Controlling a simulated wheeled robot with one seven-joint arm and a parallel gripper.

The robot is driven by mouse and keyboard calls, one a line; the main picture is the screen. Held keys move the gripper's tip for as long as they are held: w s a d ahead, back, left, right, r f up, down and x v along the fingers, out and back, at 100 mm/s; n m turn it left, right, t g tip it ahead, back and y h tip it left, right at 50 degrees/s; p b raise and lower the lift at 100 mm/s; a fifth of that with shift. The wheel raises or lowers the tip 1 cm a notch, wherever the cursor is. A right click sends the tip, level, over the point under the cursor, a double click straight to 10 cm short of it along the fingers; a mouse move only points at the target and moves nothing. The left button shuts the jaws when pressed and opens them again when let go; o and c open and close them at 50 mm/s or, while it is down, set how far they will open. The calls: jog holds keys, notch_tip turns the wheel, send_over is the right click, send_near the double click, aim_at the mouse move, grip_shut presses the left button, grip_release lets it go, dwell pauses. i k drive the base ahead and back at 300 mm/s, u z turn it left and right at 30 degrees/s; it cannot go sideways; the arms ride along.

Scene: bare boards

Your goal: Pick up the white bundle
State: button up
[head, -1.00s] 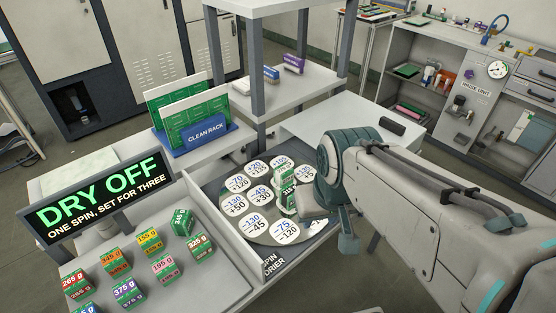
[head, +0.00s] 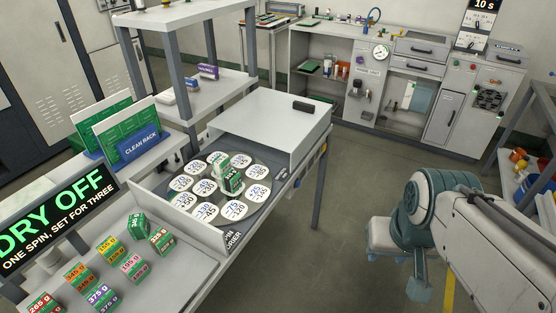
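No object is plainly a white bundle. A small white item (head: 165,96) lies on the middle shelf of the grey rack, left of a blue box (head: 186,82) and a purple box (head: 208,71); it is too small to tell whether it is the bundle. My gripper (head: 420,289) hangs at the lower right over open floor, well apart from the shelf and the bench. My wrist hides part of it, and its fingers do not show clearly enough to tell open from shut. I see nothing held in it.
The spin drier (head: 215,208) has a round plate of numbered white pads with a green block (head: 230,180) at its middle. Several weight-marked blocks stand before the DRY OFF sign (head: 55,222). The rinse unit (head: 372,75) is at the back. The central floor is clear.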

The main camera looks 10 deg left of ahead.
aim_at(221, 164)
jog(key=z, duration=0.2)
jog(key=k, duration=0.35)
jog(key=z, duration=0.3)
jog(key=i, duration=1.5)
jog(key=u, duration=1.4)
jog(key=i, duration=0.75)
jog(key=u, duration=1.05)
jog(key=i, duration=0.25)
jog(key=u, duration=0.3)
